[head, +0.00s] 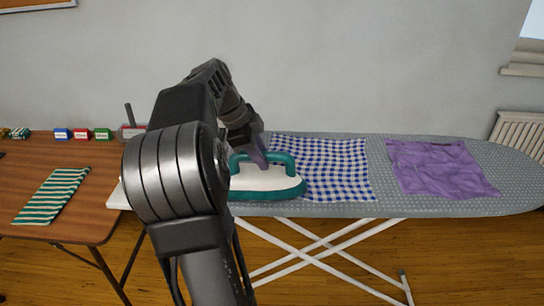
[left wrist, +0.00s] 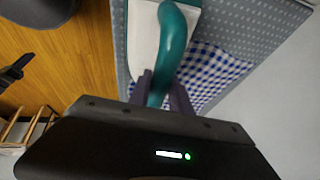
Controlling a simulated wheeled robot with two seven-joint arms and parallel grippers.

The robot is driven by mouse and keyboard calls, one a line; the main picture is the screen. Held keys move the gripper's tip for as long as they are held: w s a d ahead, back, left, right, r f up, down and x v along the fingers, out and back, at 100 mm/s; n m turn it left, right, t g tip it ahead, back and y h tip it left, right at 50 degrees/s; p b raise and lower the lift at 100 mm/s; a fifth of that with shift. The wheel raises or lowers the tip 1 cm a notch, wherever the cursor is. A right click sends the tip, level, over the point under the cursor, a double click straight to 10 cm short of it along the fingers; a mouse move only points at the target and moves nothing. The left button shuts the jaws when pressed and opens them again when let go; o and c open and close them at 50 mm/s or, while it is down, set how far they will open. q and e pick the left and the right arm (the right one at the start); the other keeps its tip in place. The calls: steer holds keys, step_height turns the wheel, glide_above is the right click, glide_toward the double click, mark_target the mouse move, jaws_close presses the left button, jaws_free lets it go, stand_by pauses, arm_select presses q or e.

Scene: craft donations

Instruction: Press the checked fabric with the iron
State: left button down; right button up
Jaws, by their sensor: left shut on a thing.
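A blue-and-white checked fabric (head: 335,168) lies on the grey dotted ironing board, and its edges look slightly wavy. A white iron with a teal handle and teal base (head: 270,180) is at the fabric's left edge, covering part of it. My left gripper (head: 260,158) is shut on the iron's handle. In the left wrist view the gripper (left wrist: 163,92) holds the teal handle (left wrist: 175,40), with the checked fabric (left wrist: 212,70) beside the iron. I cannot tell whether the iron's sole touches the cloth. My right gripper is not in view.
A crumpled purple cloth (head: 437,167) lies on the right of the ironing board (head: 460,206). A wooden table (head: 90,212) at left holds a green striped cloth (head: 52,194) and several small coloured boxes (head: 82,134). A radiator (head: 520,132) stands at the far right.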

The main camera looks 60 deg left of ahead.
arm_select(q)
steer(key=shift+s+a+r, duration=0.1)
steer(key=shift+s+a, duration=0.55)
steer(key=shift+s, duration=0.25)
steer(key=shift+f+b, duration=0.2)
steer(key=shift+b, duration=0.15)
step_height(320, 180, up, 12)
steer(key=p, duration=0.8)
steer(key=shift+p, duration=0.35)
